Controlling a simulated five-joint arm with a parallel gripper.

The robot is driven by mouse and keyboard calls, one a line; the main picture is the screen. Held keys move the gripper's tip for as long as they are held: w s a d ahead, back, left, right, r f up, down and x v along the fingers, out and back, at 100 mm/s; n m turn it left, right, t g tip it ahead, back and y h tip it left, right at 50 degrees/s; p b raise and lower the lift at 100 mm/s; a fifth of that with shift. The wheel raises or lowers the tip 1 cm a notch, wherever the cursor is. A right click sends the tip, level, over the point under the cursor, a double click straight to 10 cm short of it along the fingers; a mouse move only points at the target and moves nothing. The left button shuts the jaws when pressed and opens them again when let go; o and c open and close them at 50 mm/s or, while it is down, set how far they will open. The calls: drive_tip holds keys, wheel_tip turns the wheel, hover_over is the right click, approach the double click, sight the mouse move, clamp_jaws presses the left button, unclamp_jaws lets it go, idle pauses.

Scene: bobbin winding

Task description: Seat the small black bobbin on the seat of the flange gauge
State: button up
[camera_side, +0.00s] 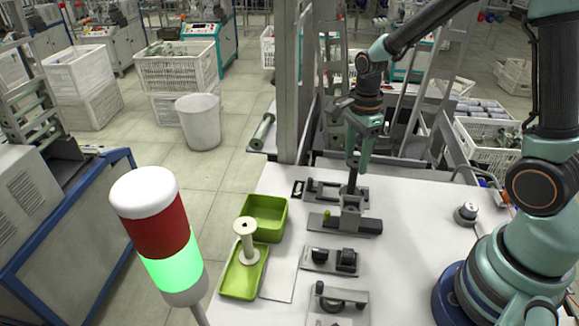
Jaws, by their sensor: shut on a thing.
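My gripper (352,188) points straight down over the grey fixtures at the back of the white table. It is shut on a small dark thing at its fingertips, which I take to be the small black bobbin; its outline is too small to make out. Directly below is a grey fixture with an upright block and a small green part (327,215). I take this fixture to be the flange gauge (368,226), but cannot be sure. Its seat is not clearly visible, and I cannot tell whether the held thing touches it.
Another grey fixture (318,190) lies behind. A plate with black round parts (334,268) and another fixture (325,292) lie in front. Left are a green bin (270,203) and a green tray (235,286) with a cream spool (247,240). The table's right side is mostly clear.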

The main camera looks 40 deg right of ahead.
drive_tip(key=o, duration=1.1)
drive_tip(key=shift+c, duration=0.2)
drive_tip(key=shift+r, duration=3.5)
